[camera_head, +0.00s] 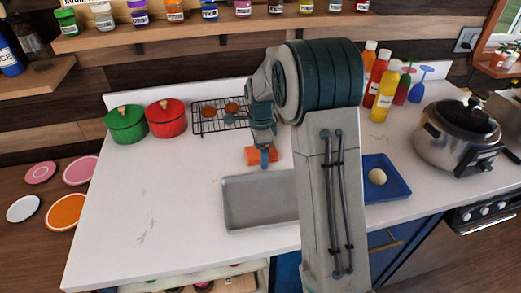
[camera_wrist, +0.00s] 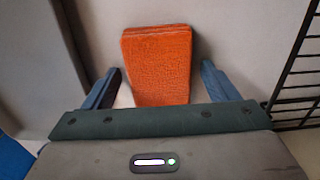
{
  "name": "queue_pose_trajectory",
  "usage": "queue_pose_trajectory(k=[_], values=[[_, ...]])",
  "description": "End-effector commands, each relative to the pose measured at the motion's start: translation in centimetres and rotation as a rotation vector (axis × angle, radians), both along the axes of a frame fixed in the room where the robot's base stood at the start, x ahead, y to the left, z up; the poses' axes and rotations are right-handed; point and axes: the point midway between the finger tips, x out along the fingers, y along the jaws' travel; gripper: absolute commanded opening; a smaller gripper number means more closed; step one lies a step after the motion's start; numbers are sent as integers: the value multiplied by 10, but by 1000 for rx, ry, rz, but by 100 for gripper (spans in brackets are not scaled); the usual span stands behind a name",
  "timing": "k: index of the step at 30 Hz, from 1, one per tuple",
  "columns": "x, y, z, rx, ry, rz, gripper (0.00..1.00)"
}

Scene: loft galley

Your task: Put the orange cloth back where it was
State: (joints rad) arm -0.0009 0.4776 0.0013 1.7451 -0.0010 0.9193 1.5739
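The orange cloth (camera_wrist: 157,62) is a small folded stack of layers. In the wrist view it lies between the two blue fingers of my gripper (camera_wrist: 160,88), with a gap on each side. In the head view the orange cloth (camera_head: 253,156) is on the white counter, behind the grey tray and in front of the wire rack. My gripper (camera_head: 265,158) points down over it from above, and my arm hides part of the area to its right. The gripper is open. I cannot tell how high the fingertips are above the counter.
A grey tray (camera_head: 232,206) lies in front of the cloth. A black wire rack (camera_head: 197,126) with brown items stands behind it. Green (camera_head: 126,124) and red (camera_head: 166,118) pots are to the left. A blue tray (camera_head: 397,184) with a pale ball is to the right. The left counter is clear.

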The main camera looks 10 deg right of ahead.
Motion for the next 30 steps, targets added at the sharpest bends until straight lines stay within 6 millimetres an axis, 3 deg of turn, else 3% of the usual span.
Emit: queue_pose_trajectory(k=[11,24,30], values=[[1,0,12,0,-4,0,80],[1,0,101,0,-4,0,80],[0,0,121,0,-2,4,80]])
